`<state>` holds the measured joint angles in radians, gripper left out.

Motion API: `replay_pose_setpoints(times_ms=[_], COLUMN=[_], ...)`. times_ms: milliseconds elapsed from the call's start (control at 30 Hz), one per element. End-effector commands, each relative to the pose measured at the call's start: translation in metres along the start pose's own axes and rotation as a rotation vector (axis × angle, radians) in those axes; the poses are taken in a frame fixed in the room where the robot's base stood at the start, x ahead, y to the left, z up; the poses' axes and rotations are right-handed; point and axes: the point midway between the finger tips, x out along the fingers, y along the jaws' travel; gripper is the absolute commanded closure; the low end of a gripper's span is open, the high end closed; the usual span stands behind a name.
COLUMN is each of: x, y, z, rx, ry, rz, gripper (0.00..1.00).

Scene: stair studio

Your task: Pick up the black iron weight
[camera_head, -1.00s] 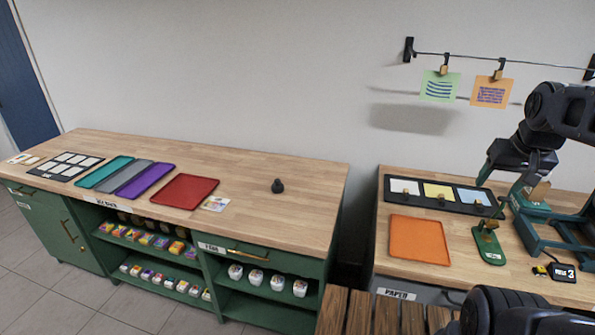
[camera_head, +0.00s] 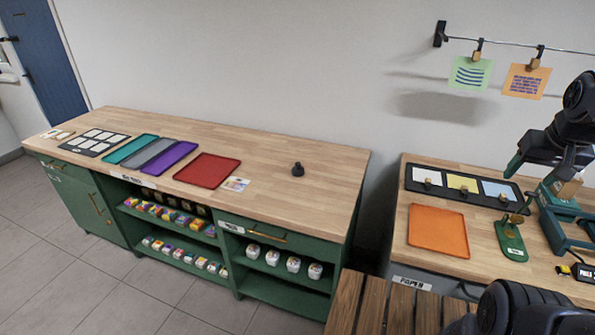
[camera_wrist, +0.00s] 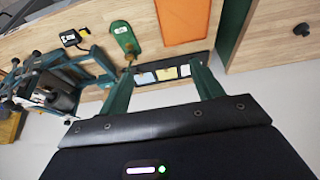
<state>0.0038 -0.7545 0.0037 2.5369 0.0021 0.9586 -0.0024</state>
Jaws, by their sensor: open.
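The black iron weight (camera_head: 298,169) is small and dark with a knob on top. It stands upright on the wooden top of the long green counter, right of the red tray. It also shows in the wrist view (camera_wrist: 303,29), at the upper right. My gripper (camera_wrist: 163,86) is open, with its two green fingers spread and nothing held between them. The weight is well outside the fingers. In the head view my dark arm is at the right edge, over the other bench, far from the weight.
A red tray (camera_head: 207,171) and purple tray (camera_head: 170,160) lie left of the weight. The right bench holds an orange tray (camera_head: 438,231), a black three-card tray (camera_head: 460,188) and a green machine (camera_head: 562,222). A gap separates bench and counter. Counter around the weight is clear.

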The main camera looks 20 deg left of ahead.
Motion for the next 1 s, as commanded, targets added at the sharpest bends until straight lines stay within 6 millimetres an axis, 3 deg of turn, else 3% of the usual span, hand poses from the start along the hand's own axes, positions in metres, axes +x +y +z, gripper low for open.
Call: replay_pose_setpoints(times_ms=[233, 300, 667, 767, 1000], x=[0.0, 0.0, -0.001, -0.002, -0.001], y=[0.0, 0.0, -0.002, -0.008, -0.036], z=[0.0, 0.0, -0.006, -0.022, -0.085], rx=[0.0, 0.0, -0.009, -0.032, -0.121], ry=[0.0, 0.0, -0.004, -0.014, -0.053], rz=[0.0, 0.0, -0.003, -0.01, -0.035], gripper=[0.35, 0.24, 0.24, 0.24, 0.24])
